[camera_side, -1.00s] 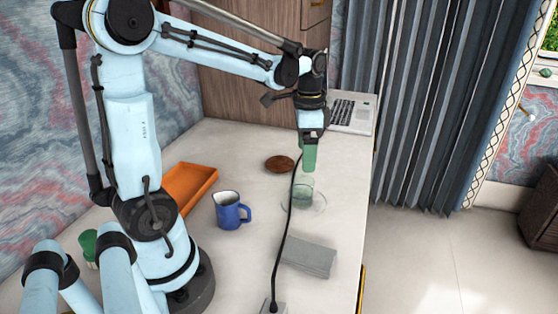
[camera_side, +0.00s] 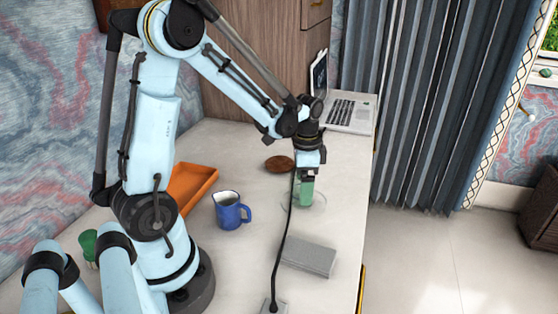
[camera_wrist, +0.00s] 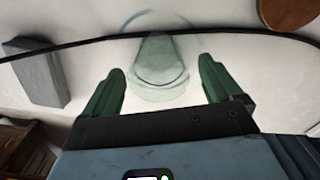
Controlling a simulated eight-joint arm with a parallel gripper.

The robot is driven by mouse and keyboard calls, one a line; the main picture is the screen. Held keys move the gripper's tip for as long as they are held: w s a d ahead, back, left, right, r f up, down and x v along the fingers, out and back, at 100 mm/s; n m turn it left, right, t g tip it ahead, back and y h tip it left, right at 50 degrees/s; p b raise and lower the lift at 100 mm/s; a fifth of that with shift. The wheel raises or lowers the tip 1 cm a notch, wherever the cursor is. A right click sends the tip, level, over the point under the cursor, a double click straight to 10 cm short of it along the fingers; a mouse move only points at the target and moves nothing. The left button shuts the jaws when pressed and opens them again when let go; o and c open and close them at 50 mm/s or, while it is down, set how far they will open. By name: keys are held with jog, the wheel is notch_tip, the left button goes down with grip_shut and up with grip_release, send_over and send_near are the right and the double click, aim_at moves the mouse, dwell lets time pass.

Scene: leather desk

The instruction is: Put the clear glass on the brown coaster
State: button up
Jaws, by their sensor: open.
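My gripper (camera_wrist: 160,80) is open, with one green finger on each side of the glass.
A blue mug (camera_side: 229,212) and an orange tray (camera_side: 193,188) stand to the left. A grey block (camera_side: 309,257) lies in front, and an open laptop (camera_side: 348,113) stands behind.

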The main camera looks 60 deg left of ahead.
jog(key=shift+f, duration=1.4)
jog(key=c, duration=1.2)
jog(key=shift+c, duration=0.2)
jog(key=shift+r, duration=0.2)
